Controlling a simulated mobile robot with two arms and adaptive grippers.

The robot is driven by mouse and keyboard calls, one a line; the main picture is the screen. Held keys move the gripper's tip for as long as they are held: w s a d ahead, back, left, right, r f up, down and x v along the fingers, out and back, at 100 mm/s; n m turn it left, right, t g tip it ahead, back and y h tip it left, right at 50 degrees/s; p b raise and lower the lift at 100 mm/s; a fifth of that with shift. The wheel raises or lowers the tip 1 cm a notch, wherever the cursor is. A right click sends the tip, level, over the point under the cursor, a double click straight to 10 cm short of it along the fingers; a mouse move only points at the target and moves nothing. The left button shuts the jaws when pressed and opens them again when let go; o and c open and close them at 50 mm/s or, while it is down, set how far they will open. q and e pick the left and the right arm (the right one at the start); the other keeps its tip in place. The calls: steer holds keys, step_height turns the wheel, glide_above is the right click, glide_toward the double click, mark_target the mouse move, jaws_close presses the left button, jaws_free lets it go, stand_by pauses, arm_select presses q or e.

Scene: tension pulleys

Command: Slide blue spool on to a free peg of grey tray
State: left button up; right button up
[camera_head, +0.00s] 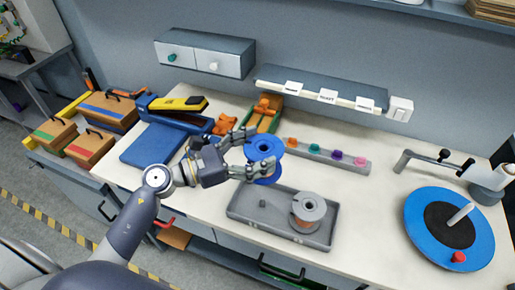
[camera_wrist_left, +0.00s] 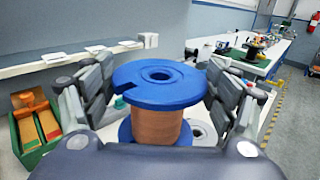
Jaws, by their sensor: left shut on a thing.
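A blue spool (camera_head: 264,149) with copper-coloured winding is held upright in my left gripper (camera_head: 246,157). In the left wrist view the blue spool (camera_wrist_left: 160,87) sits between the two fingers of my left gripper (camera_wrist_left: 160,110), which is shut on it. The grey tray (camera_head: 262,222) lies on the bench below and slightly right of the spool in the head view. A grey spool (camera_head: 308,212) stands in the right part of the tray. A short bare peg (camera_head: 263,203) shows in its left part. My right gripper is not in view.
A strip with several coloured knobs (camera_head: 327,155) lies behind the tray. A blue turntable (camera_head: 449,228) with a crank arm stands at right. A blue and yellow tool (camera_head: 172,103), a green box (camera_head: 263,112) and wooden boxes (camera_head: 108,110) are at left.

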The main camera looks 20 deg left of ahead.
arm_select(q)
steer(key=shift+w+f+b, duration=0.25)
steer(key=shift+f+b, duration=0.1)
steer(key=shift+f, duration=0.2)
steer(key=shift+f+b, duration=0.3)
steer(key=shift+f, duration=0.4)
step_height(320, 180, down, 2)
steer(key=shift+s+f+b, duration=0.15)
steer(key=shift+b, duration=0.95)
steer(key=shift+f, duration=0.35)
steer(key=shift+f+b, duration=0.5)
steer(key=shift+b, duration=0.1)
steer(key=shift+f, duration=0.1)
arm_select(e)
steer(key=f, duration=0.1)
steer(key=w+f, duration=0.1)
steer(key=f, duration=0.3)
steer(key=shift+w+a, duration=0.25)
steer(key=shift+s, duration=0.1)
